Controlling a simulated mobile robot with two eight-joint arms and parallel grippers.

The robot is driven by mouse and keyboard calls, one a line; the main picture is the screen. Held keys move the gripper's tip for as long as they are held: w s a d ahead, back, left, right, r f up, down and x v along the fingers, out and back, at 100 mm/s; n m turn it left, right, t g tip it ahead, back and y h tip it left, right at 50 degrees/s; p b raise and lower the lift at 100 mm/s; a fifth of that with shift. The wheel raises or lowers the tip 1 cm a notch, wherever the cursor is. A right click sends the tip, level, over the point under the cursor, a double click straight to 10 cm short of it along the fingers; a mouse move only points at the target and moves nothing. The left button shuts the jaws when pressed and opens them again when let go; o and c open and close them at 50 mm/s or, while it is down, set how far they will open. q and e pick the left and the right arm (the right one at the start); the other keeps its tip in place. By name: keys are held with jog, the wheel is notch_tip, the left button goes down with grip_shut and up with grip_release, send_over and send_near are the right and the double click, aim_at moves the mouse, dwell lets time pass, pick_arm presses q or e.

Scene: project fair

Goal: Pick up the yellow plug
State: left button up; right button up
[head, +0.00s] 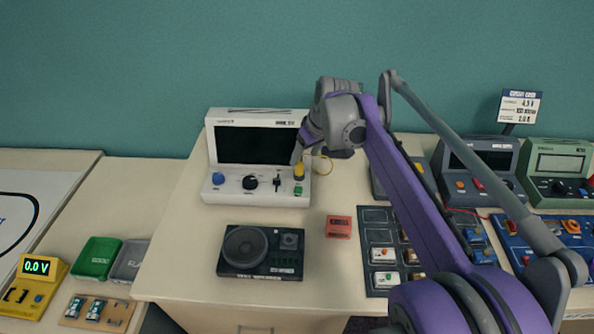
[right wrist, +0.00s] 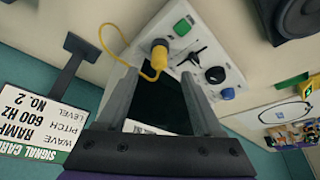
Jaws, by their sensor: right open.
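The yellow plug (head: 299,173) stands at the right end of the front panel of a white instrument (head: 256,190) with a dark screen. Its thin yellow cable loops off to the right. In the right wrist view the plug (right wrist: 159,54) shows just beyond and between the fingertips, with its cable (right wrist: 118,42) looping left past the left finger. My right gripper (head: 298,152) is open and empty, just above and behind the plug in the head view, and partly hidden by its own wrist. My left gripper is not in view.
A green button (head: 298,190), a slider and knobs sit beside the plug on the panel. A black speaker unit (head: 262,252) and a red block (head: 339,227) lie in front. A dark component board (head: 379,240) lies to the right. A sign (right wrist: 40,112) on a post shows in the wrist view.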

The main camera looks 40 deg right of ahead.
aim_at(300, 165)
jog(key=x, duration=0.6)
jog(key=shift+w+f, duration=0.15)
jog(key=shift+f, duration=0.05)
grip_shut()
